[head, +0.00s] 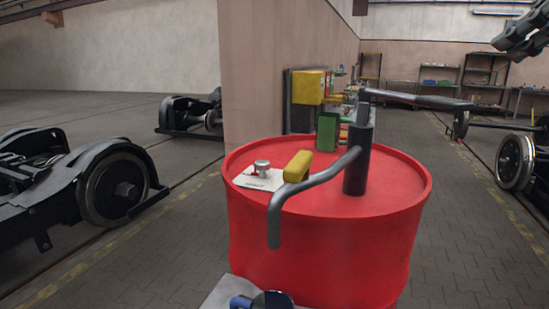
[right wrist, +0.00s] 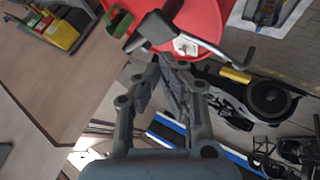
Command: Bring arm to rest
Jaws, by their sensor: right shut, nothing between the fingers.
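A red drum (head: 335,265) stands in the middle of the head view. My right gripper (head: 520,38) is at the top right corner of the head view, apart from the drum. In the right wrist view my right gripper (right wrist: 168,62) is shut and empty. My left gripper is not in view.
A small metal knob (head: 262,166) sits on a white card on the lid. Black wheeled bogies stand at left (head: 75,185) and at right (head: 515,160). A beige wall (head: 270,70) rises behind the drum. Shelves (head: 485,75) line the back. Paved floor is clear between.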

